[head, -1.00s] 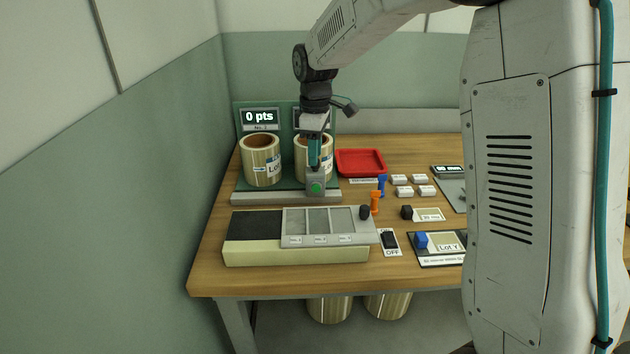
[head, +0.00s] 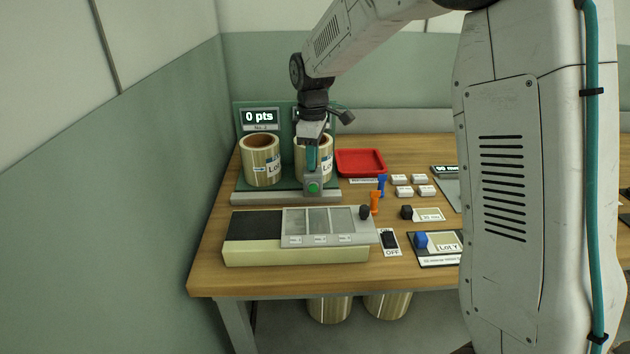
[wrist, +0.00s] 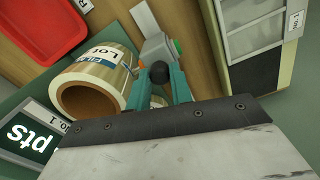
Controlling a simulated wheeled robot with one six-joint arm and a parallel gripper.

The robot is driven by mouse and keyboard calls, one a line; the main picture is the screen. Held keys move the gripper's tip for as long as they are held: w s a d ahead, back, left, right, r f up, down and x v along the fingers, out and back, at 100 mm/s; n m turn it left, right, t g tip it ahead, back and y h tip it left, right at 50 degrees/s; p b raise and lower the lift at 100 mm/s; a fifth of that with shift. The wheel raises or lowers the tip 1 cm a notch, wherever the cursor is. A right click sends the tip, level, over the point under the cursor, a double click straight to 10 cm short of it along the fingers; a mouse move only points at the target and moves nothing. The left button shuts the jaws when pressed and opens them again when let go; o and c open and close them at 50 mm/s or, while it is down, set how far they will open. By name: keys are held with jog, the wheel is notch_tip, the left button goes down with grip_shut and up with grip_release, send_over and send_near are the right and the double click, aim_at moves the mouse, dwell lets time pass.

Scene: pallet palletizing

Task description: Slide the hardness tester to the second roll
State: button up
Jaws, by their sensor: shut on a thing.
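The hardness tester is a grey block (head: 313,188) with a green button, on the pale rail (head: 250,198) in front of two rolls. My gripper (head: 312,166) is over it, teal fingers pointing down. In the wrist view, the fingers (wrist: 162,80) are shut on the tester's black knob (wrist: 159,71). The left roll (head: 261,160) stands clear to the left of the tester. The right roll (head: 327,160) is right behind the tester and gripper, partly hidden. A labelled roll (wrist: 95,80) also shows beside the fingers in the wrist view.
A display reading 0 pts (head: 260,118) stands behind the left roll; the other display is mostly hidden by my arm. A red tray (head: 360,163) lies to the right. A case with grey plates (head: 298,240) is in front. Blue (head: 382,185) and orange (head: 375,202) pieces stand nearby.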

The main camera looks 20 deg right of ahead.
jog(key=w+a, duration=0.4)
jog(key=a, duration=0.8)
jog(key=shift+a, duration=0.4)
dwell(1.1)
jog(key=shift+w+a+r, duration=0.1)
jog(key=shift+w+a, duration=0.05)
jog(key=shift+a, duration=0.25)
dwell(0.5)
jog(key=o, duration=1)
notch_tip(320, 180, up, 8)
jog(key=s+d+m, duration=0.4)
jog(key=s+d, duration=0.1)
jog(key=s, duration=0.9)
jog(key=s+d+m+t, duration=0.1)
jog(key=s+d+m, duration=0.2)
jog(key=s, duration=1.1)
jog(key=s+d+m, duration=0.4)
jog(key=s+d, duration=0.5)
jog(key=s, duration=0.4)
jog(key=shift+s+m, duration=0.3)
jog(key=shift+s, duration=0.1)
